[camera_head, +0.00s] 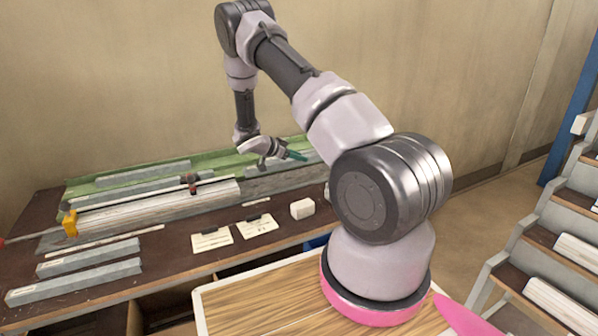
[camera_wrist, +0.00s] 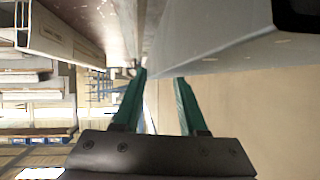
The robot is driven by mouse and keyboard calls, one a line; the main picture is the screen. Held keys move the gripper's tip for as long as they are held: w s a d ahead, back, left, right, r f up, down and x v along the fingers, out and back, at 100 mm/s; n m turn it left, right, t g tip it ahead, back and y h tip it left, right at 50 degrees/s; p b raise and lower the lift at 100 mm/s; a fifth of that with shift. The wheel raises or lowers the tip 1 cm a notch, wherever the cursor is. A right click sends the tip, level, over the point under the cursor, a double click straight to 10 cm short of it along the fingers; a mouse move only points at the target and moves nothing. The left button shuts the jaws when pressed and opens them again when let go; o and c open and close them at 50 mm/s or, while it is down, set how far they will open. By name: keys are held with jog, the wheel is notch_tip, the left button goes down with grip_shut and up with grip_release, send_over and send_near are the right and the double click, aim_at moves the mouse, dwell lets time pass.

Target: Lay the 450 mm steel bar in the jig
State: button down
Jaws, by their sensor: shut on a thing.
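My gripper (camera_head: 291,155) is over the back right of the bench, its green fingers pointing right. In the wrist view, my gripper (camera_wrist: 160,76) has its fingertips against a large smooth grey bar (camera_wrist: 230,45), and it is shut on this bar. The finger contact is partly hidden, and I cannot read the bar's length. In the head view, a grey bar (camera_head: 285,183) shows just below the fingers; I cannot tell whether it is the held one. The likely jig, a long pale bed (camera_head: 150,212), has a yellow clamp (camera_head: 70,223) at its left end and a dark red clamp (camera_head: 192,183).
Two grey bars (camera_head: 75,283) lie at the front left of the bench. Paper labels (camera_head: 212,239) and a white block (camera_head: 302,208) lie near the front edge. A green backing (camera_head: 200,160) runs behind. Shelves with pale profiles (camera_head: 560,300) stand on the right.

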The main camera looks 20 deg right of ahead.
jog(key=shift+f, duration=2.4)
jog(key=shift+f, duration=0.3)
jog(key=shift+c, duration=2.2)
grip_release()
jog(key=shift+f, duration=0.1)
